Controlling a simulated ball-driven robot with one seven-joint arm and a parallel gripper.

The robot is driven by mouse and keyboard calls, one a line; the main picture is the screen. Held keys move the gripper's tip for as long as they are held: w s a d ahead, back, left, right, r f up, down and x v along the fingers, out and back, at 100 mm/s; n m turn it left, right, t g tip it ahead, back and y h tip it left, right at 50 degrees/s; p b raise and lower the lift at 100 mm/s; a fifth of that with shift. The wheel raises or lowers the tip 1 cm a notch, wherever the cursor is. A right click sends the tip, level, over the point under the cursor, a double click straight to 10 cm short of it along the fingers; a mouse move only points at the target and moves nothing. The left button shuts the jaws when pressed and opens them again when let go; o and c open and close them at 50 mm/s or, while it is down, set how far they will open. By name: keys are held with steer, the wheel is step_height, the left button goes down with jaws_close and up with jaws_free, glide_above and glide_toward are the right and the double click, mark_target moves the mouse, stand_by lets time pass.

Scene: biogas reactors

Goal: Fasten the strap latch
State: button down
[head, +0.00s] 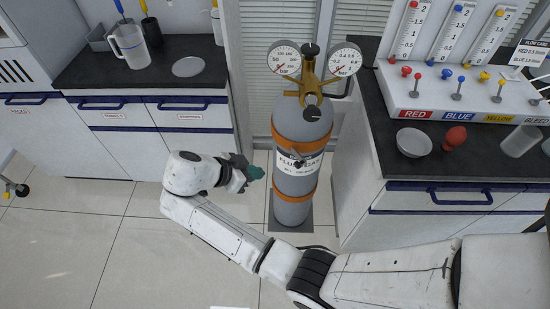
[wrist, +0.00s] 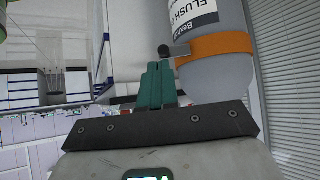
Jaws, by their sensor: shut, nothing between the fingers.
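A grey gas cylinder (head: 295,180) with a white flush gas label stands upright, with an upper orange strap (head: 305,146) and a lower orange strap (head: 294,196) around it. A small dark latch part (head: 298,162) shows at the front near the label. In the wrist view, one orange strap (wrist: 222,45) crosses the cylinder (wrist: 220,80), and a dark knob (wrist: 164,50) sticks out at its left end. My gripper (head: 257,172) is left of the cylinder. Its teal fingers (wrist: 156,82) are shut and empty, close to the knob in the picture; contact cannot be told.
A brass regulator (head: 310,85) with two gauges tops the cylinder. The right bench (head: 375,165) carries a gas panel and a red bulb (head: 454,138). The left bench (head: 190,55) carries a jug (head: 130,45).

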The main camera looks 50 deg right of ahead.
steer(key=shift+w+a+r, duration=0.1)
steer(key=shift+w+r, duration=0.05)
steer(key=d+r+p+x, duration=0.2)
steer(key=x, duration=1.1)
steer(key=shift+s+p, duration=0.3)
steer(key=shift+p, duration=0.1)
steer(key=shift+a+r, duration=0.1)
steer(key=shift+a, duration=0.05)
